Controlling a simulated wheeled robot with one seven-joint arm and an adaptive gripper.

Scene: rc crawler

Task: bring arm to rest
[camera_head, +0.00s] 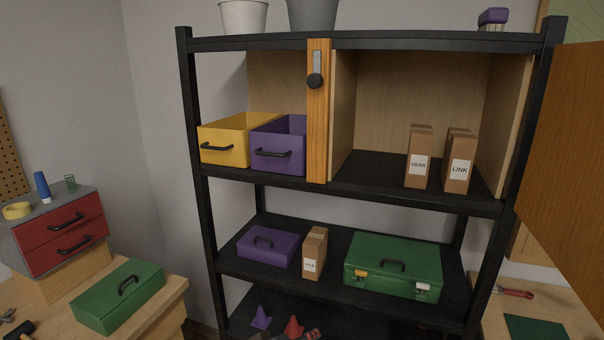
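My arm and gripper do not show in the head view. The view faces a black shelf unit (370,41) with several levels. On its upper shelf (370,170), a yellow bin (225,145) and a purple bin (280,152) stand at the left. Two brown boxes, one labelled GEAR (418,160) and one labelled LINK (459,165), stand upright at the right. A wooden door (565,170) stands open at the right edge.
The lower shelf holds a purple case (268,247), a small brown box (315,252) and a green toolbox (393,265). Cones (293,326) sit below. At left, a bench (165,308) carries a red drawer unit (62,237) and a green case (118,295). Pliers (514,292) lie at right.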

